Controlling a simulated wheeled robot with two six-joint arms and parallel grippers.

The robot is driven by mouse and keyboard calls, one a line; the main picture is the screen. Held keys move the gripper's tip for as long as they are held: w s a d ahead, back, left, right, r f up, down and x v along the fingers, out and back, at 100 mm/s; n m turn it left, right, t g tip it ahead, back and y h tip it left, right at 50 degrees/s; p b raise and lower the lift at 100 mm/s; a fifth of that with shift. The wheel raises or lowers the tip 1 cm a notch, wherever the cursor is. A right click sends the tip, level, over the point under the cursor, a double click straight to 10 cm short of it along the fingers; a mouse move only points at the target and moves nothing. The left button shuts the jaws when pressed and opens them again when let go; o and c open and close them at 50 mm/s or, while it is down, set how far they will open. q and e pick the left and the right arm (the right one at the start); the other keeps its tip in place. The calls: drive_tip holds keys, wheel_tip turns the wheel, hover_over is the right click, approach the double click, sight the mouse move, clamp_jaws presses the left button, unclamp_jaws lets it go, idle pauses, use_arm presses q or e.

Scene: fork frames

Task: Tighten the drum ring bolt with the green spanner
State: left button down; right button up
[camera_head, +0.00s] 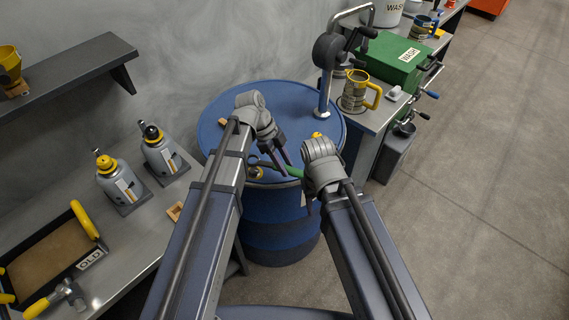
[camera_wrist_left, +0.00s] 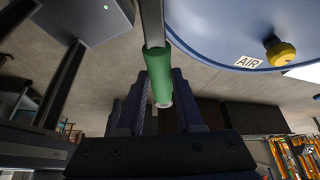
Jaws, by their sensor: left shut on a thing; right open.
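The blue drum (camera_head: 222,107) stands at the middle of the head view, and its curved rim also fills the upper right of the left wrist view (camera_wrist_left: 240,25). My left gripper (camera_head: 284,161) is shut on the green spanner (camera_head: 294,171) beside the drum's near rim. The left wrist view shows the green handle (camera_wrist_left: 158,72) between the fingers, with the grey shank running upward out of view. The spanner's dark head lies at the near rim by a small brass-coloured part; whether it seats on a bolt I cannot tell. My right gripper (camera_head: 312,205) is open, just right of the spanner, its fingers mostly hidden.
A bench at left holds two grey bottles (camera_head: 118,182) and a tray (camera_head: 52,250) with yellow handles. A pump (camera_head: 325,75) stands on the drum's far right. Beyond it, a bench holds a yellow-handled mug (camera_head: 354,92) and green box (camera_head: 397,60). Floor at right is clear.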

use_arm(q)
drive_tip(key=shift+f+b, duration=1.5)
drive_tip(key=shift+f, duration=0.3)
drive_tip(key=shift+f+b, duration=1.05)
drive_tip(key=shift+f, duration=0.05)
drive_tip(key=c, duration=1.1)
unclamp_jaws()
drive_tip(key=shift+c, duration=0.2)
clamp_jaws()
